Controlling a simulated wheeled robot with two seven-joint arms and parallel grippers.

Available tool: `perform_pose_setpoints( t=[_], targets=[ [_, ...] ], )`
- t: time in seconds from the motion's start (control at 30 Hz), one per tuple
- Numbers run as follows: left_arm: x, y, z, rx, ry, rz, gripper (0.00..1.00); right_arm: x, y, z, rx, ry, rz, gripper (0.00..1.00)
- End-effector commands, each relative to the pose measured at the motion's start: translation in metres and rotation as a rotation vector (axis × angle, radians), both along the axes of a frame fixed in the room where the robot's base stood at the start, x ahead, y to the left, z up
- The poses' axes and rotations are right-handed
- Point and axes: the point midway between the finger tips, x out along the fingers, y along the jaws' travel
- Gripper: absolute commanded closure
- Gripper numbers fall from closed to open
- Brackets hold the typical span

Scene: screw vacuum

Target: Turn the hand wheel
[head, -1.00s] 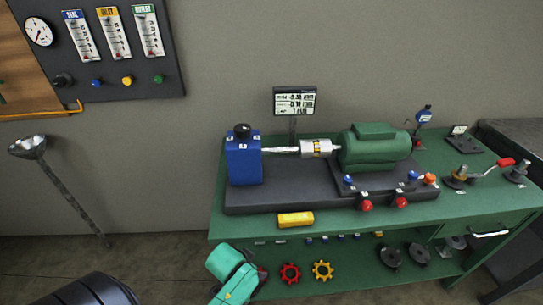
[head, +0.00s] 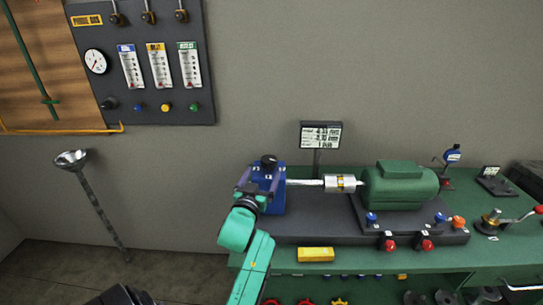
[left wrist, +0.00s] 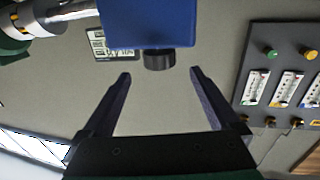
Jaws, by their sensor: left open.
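A dark round knob (head: 268,159), which looks like the hand wheel, sits on top of the blue block (head: 279,196) at the left end of the bench rig. In the left wrist view the knob (left wrist: 159,60) sticks out of the blue block (left wrist: 150,22). My left gripper (head: 259,181) is in front of the blue block and partly covers it. Its jaws are open, with a fingertip on either side below the knob in the left wrist view (left wrist: 160,76). The knob lies just beyond the tips, with no visible contact. My right gripper is not in view.
A shaft and silver coupling (head: 340,184) join the block to a green motor (head: 400,188). A display (head: 321,136) stands behind. A yellow box (head: 316,254) and red knobs (head: 389,245) sit along the front. A gauge panel (head: 145,75) hangs at the upper left.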

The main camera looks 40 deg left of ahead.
Motion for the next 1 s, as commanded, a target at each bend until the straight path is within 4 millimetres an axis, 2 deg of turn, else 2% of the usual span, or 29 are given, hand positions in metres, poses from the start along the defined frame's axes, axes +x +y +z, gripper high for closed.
perform_pose_setpoints(
  t=[0.2, 0.4, 0.53, 0.77, 0.8, 0.87, 1.0],
  targets=[
    [0.055, 0.026, 0.005, 0.000, -0.001, 0.000, 0.05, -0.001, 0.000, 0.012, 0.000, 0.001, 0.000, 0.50],
    [0.092, 0.043, 0.002, 0.000, 0.000, -0.001, 0.05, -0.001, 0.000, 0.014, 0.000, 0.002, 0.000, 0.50],
    [0.102, 0.047, 0.001, 0.000, 0.001, -0.001, 0.05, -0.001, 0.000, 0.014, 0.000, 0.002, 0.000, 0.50],
    [0.103, 0.048, 0.000, 0.000, 0.002, -0.001, 0.05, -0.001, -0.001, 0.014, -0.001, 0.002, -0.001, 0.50],
    [0.103, 0.048, 0.000, 0.000, 0.002, -0.001, 0.12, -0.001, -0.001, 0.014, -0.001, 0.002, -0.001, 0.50],
    [0.103, 0.048, 0.000, 0.000, 0.002, -0.001, 0.35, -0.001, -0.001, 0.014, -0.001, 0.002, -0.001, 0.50],
    [0.103, 0.048, 0.000, 0.000, 0.002, -0.001, 0.89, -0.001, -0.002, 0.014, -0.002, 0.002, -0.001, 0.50]
  ],
)
